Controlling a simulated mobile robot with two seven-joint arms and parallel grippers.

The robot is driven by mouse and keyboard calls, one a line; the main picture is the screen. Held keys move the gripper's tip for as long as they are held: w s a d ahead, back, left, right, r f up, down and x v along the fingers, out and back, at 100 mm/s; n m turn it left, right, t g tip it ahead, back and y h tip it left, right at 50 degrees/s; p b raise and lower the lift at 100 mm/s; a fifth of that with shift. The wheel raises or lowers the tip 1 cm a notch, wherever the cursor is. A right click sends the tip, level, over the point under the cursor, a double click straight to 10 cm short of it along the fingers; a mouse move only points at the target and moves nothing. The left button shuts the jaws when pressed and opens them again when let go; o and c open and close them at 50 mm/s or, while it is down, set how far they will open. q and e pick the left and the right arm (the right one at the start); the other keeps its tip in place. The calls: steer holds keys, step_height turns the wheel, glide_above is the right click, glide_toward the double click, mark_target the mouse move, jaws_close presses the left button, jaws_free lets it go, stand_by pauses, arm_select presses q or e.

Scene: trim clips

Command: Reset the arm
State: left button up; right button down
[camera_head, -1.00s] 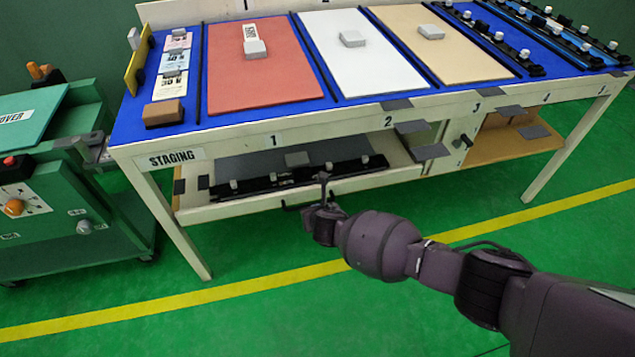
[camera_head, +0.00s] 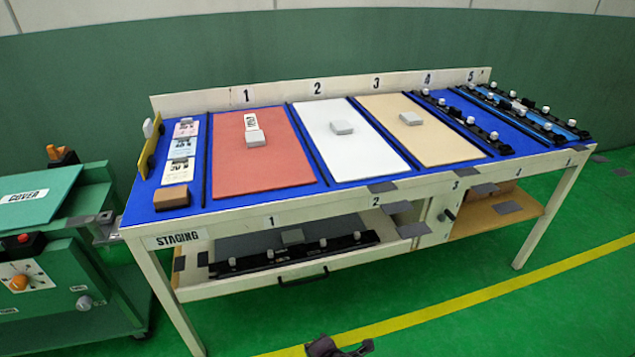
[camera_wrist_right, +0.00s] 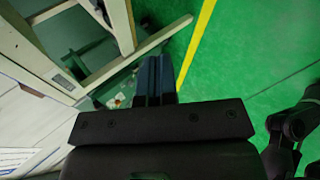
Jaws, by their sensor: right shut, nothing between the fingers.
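My right gripper (camera_wrist_right: 155,65) shows in the right wrist view as two dark fingers pressed together, with nothing between them. It points down past a pale table leg towards the green floor, apart from the table. In the head view only a small dark piece of my right arm shows at the bottom edge, in front of the table; the fingers cannot be made out there. My left gripper is not in view in the head view.
The staging table (camera_head: 310,208) carries red (camera_head: 240,178), white (camera_head: 365,165) and tan (camera_head: 445,150) panels, with grey blocks. Black clip strips (camera_head: 535,115) lie at right. A lower drawer (camera_head: 300,284) holds another strip. A green cart (camera_head: 75,265) stands left. The floor in front is clear.

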arm_select(q)
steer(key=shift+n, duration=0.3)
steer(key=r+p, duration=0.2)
steer(key=p, duration=0.1)
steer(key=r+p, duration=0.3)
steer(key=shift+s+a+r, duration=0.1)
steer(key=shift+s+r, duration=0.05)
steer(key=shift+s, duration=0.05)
arm_select(e)
steer(key=s+d+r+m+t+h, duration=0.1)
steer(key=s+d+r+m, duration=0.4)
steer(key=s+d+m, duration=0.3)
steer(key=s+d+r+m+t+h, duration=0.1)
steer(key=s+d+r+m+h, duration=0.1)
steer(key=s+d+r+m, duration=0.3)
steer(key=s+d+r+m+t+h, duration=0.1)
steer(key=s+d+r+m+h, duration=0.1)
steer(key=s+d+r+m, duration=0.4)
steer(key=s+d+m, duration=0.4)
steer(key=s+d, duration=0.1)
steer(key=d, duration=0.4)
steer(key=shift+m, duration=0.4)
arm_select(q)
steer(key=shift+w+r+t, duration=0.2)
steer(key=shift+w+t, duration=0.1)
